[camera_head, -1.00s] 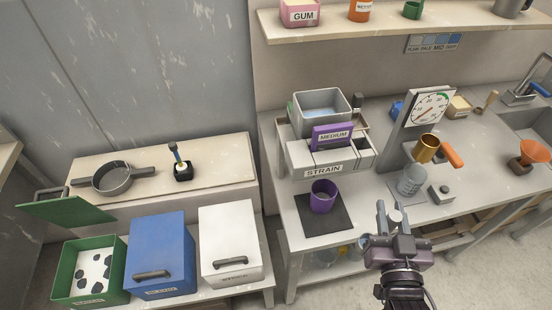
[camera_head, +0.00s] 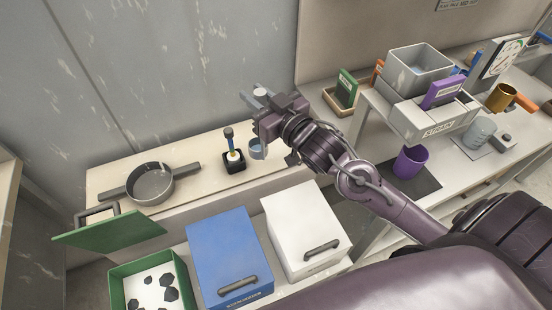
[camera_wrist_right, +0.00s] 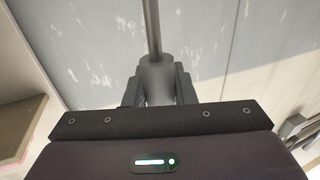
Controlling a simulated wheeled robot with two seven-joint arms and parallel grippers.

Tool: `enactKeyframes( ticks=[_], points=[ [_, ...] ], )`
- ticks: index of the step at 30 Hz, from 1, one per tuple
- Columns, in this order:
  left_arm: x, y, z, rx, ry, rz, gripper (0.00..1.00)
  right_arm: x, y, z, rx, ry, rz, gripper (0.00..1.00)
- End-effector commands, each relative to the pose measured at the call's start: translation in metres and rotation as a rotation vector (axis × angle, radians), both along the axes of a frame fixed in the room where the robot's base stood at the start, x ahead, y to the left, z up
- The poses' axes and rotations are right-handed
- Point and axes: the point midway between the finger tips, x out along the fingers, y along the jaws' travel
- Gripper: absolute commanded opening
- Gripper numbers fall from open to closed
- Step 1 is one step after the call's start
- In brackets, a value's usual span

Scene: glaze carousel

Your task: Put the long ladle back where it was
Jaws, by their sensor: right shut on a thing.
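My right gripper (camera_head: 260,100) is above the left bench, close to the back wall. It is shut on the grey handle of the long ladle. In the right wrist view the handle (camera_wrist_right: 157,75) stands between the fingers and a thin rod runs up from it. A pale blue-grey cup (camera_head: 257,148), which looks like the ladle's bowl, shows below the gripper, close to the black holder (camera_head: 233,164) with a blue-handled tool. I cannot tell whether the cup touches the bench. My left gripper is not in view.
A grey pan (camera_head: 150,185) stands left on the left bench (camera_head: 195,184). A blue box (camera_head: 230,250), a white box (camera_head: 302,215) and an open green bin (camera_head: 122,283) stand in front, lower. A purple cup (camera_head: 410,161) and the strain stand (camera_head: 425,122) are right.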

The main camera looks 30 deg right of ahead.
Motion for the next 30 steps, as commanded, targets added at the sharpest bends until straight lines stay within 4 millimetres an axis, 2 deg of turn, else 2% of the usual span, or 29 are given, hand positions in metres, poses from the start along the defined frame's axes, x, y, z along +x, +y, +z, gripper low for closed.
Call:
enactKeyframes(
  ticks=[1, 6, 9, 14, 18, 20, 23, 26, 30],
  points=[
    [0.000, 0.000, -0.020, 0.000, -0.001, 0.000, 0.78, 0.016, -0.008, -0.001, -0.004, -0.013, 0.004, 0.00],
    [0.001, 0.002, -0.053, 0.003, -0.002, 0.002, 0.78, 0.053, -0.038, 0.021, -0.001, -0.014, -0.005, 0.00],
    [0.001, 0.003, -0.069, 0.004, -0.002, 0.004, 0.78, 0.066, -0.059, 0.037, -0.001, -0.012, -0.032, 0.00],
    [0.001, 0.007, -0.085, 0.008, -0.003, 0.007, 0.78, 0.076, -0.088, 0.059, -0.001, -0.008, -0.080, 0.00],
    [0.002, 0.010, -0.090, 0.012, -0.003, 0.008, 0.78, 0.078, -0.100, 0.068, 0.000, -0.003, -0.104, 0.00],
    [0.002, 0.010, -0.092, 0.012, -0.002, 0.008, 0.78, 0.078, -0.102, 0.065, 0.000, 0.000, -0.107, 0.00],
    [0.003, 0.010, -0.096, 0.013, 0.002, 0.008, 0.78, 0.078, -0.103, 0.046, 0.000, 0.005, -0.107, 0.00],
    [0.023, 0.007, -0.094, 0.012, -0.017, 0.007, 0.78, 0.078, -0.102, 0.019, 0.001, 0.008, -0.107, 0.00],
    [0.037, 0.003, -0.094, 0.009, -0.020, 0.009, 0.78, 0.077, -0.103, -0.019, 0.001, 0.007, -0.108, 0.00]
  ],
)
